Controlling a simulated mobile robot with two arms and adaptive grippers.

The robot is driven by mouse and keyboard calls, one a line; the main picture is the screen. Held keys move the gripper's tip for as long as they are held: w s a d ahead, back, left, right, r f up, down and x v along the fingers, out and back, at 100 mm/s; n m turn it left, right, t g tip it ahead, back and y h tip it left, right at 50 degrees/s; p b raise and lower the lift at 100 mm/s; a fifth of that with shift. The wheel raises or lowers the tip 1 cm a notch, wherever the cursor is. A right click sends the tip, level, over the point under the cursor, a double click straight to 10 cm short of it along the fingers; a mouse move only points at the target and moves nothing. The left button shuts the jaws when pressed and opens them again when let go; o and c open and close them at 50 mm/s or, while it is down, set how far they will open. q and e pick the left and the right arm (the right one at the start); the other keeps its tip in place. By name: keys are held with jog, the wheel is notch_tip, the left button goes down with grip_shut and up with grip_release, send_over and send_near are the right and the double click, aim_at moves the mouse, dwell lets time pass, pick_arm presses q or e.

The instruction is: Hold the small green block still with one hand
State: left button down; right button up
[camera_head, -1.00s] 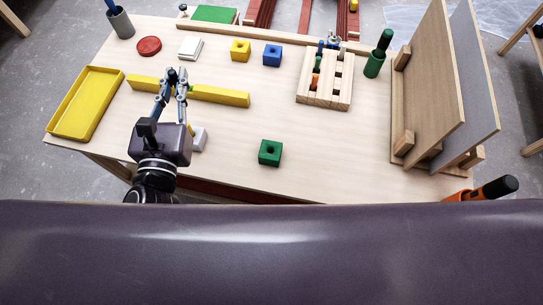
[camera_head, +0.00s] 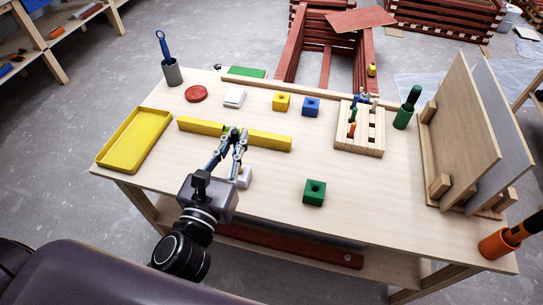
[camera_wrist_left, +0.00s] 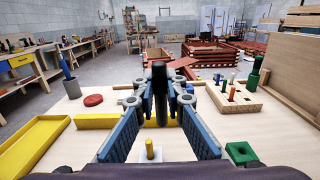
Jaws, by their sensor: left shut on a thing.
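The small green block (camera_head: 314,192), with a hole in its top, sits on the table right of my left gripper, apart from it; it also shows in the left wrist view (camera_wrist_left: 242,153). My left gripper (camera_head: 234,134) is at the middle of the long yellow batten (camera_head: 265,141). In the left wrist view its blue fingers (camera_wrist_left: 160,100) close around a dark upright piece (camera_wrist_left: 160,85); what that piece is, I cannot tell. Whether the fingers touch the batten is unclear. My right gripper is not in view.
A white block (camera_head: 244,178) stands just under my left gripper. A yellow tray (camera_head: 136,140) is at left. Yellow (camera_head: 282,101) and blue (camera_head: 310,107) blocks, and a wooden peg rack (camera_head: 360,142), stand behind. Tall panels (camera_head: 470,130) close the right side. Table around the green block is clear.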

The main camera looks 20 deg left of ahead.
pick_arm(q)
jog(key=w+d+f+m+h, duration=0.1)
jog(key=w+d+f, duration=0.1)
jog(key=d, duration=0.4)
jog(key=w+d+f+m+h, duration=0.1)
jog(key=d+f+h, duration=0.1)
jog(key=d+f, duration=0.2)
jog(key=w+d+f+m+h, duration=0.1)
jog(key=d+f, duration=0.3)
jog(key=d, duration=0.4)
jog(key=shift+w+d+g+h, duration=0.3)
jog(key=shift+w+d, duration=0.05)
jog(key=shift+w, duration=0.5)
